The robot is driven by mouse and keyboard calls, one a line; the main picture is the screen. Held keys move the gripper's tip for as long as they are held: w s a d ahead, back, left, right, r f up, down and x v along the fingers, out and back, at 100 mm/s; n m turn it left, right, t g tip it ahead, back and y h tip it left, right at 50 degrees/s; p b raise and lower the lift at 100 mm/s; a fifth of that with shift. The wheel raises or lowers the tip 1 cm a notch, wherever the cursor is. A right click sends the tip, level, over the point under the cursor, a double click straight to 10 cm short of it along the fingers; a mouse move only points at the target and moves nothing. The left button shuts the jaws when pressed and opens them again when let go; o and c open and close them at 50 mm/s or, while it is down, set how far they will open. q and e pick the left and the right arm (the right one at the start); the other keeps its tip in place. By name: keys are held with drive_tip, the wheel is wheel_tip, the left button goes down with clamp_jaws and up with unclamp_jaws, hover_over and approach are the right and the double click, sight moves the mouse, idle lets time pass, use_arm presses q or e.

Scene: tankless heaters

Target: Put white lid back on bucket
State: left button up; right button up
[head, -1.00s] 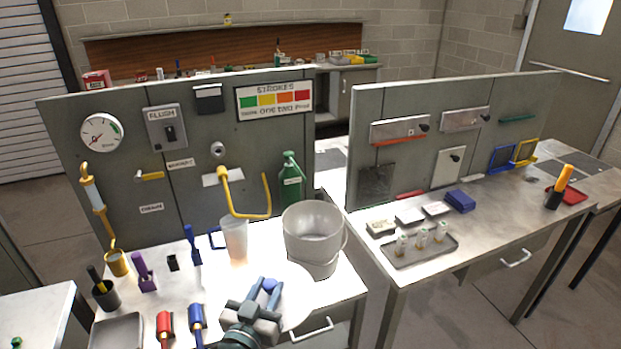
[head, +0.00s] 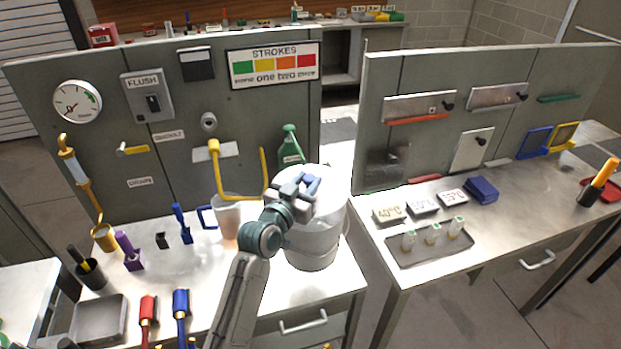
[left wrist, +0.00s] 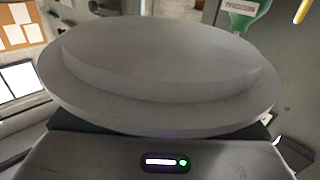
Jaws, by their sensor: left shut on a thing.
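The white lid (head: 333,187) is at the top of the bucket (head: 312,246), roughly level over its mouth. The gripper and arm hide its left part, and I cannot tell if it touches the rim. My left gripper (head: 308,186) is shut on the lid's blue knob (head: 312,183). In the left wrist view the lid (left wrist: 160,60) fills the middle, its underside and raised ring facing the camera, and hides the bucket. The pale grey bucket stands upright on the left bench. My right gripper is not in view.
A clear jug (head: 229,218) with a blue handle stands just left of the bucket, under a yellow pipe (head: 216,175). A green bottle (head: 290,148) is behind. Red (head: 148,312) and blue-handled tools (head: 181,305) lie in front left. A gap separates the right bench (head: 420,270).

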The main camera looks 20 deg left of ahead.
use_arm(q)
drive_tip(key=f+b, duration=0.1)
drive_tip(key=f, duration=0.1)
drive_tip(key=f+b, duration=0.1)
drive_tip(key=shift+w+d+f+b, duration=0.1)
drive_tip(key=shift+w+f+b, duration=0.25)
drive_tip(key=shift+f, duration=0.05)
drive_tip(key=shift+s+f+b, duration=0.15)
drive_tip(key=shift+f+b, duration=0.4)
drive_tip(key=shift+f, duration=0.35)
drive_tip(key=o, duration=1.2)
drive_tip(key=s+b, duration=0.1)
drive_tip(key=s, duration=0.2)
drive_tip(key=s+a, duration=0.1)
drive_tip(key=s, duration=0.3)
drive_tip(key=s+a+b, duration=0.1)
drive_tip(key=s, duration=0.2)
drive_tip(key=shift+s+b, duration=0.25)
drive_tip(key=shift+b, duration=0.1)
